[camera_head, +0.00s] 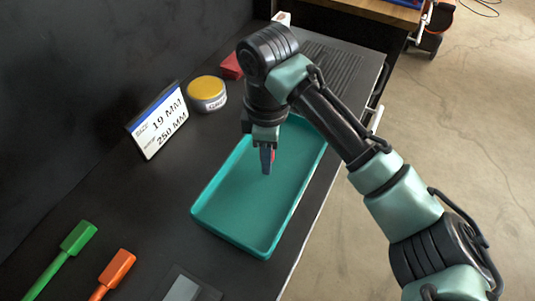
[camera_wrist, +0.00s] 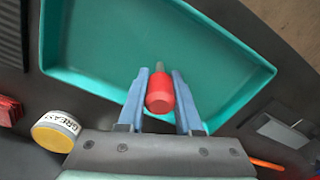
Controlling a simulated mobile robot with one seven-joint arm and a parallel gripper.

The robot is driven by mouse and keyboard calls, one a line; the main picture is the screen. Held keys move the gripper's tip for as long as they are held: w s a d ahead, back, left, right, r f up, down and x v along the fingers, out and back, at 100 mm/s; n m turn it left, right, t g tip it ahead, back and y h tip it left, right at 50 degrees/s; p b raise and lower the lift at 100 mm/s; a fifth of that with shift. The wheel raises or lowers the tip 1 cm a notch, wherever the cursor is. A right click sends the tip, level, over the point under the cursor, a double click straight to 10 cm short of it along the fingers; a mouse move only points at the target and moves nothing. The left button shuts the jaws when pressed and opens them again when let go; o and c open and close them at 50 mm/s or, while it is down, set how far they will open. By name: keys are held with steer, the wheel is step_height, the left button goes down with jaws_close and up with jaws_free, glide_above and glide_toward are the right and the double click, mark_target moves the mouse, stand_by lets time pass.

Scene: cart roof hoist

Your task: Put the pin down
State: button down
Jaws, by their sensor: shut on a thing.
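My gripper (camera_head: 267,160) hangs over the teal tray in the head view. It is shut on the pin (camera_wrist: 160,93), which has a red head and a short grey shaft showing between the two fingers in the wrist view. In the head view only a bit of red shows beside the fingers. The teal tray (camera_head: 226,237) is shallow and looks empty, and it fills much of the wrist view (camera_wrist: 240,60). I cannot tell whether the pin's lower end touches the tray floor.
A yellow-lidded grease tin (camera_head: 207,94), a sign reading 19 MM and 250 MM (camera_head: 158,121) and a red block (camera_head: 231,66) stand left of and behind the tray. Green (camera_head: 78,238) and orange (camera_head: 118,264) handled tools lie front left. The bench edge runs along the right.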

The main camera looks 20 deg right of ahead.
steer(key=shift+f, duration=0.35)
steer(key=shift+f, duration=0.1)
steer(key=c, duration=0.6)
jaws_free()
step_height(320, 180, up, 12)
steer(key=shift+r+p, duration=0.15)
steer(key=shift+p, duration=0.35)
